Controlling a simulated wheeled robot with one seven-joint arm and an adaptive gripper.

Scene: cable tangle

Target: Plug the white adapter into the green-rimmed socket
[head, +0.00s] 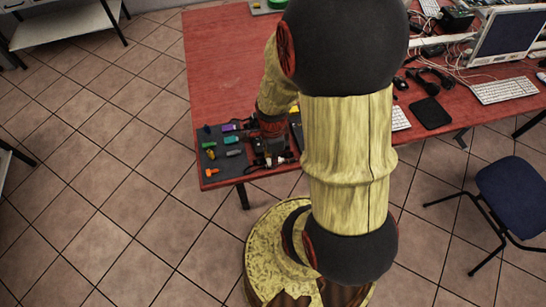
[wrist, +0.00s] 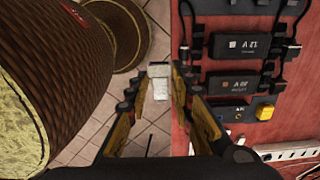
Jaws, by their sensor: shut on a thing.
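In the wrist view my gripper (wrist: 160,75) is shut on a small white block, which I take to be the white adapter (wrist: 159,90). The block sits between the two fingertips, over the edge between the tiled floor and the red table. I cannot make out a green-rimmed socket for certain. A small object with green on it (head: 256,6) lies at the far edge of the table in the head view, too small to tell.
Black power bricks (wrist: 236,45) with cables lie on the red table (head: 222,60). A panel with a yellow button (wrist: 264,112) and a white power strip (wrist: 290,150) are near. A grey mat (head: 211,164) holds several coloured pieces. The table's back left is clear.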

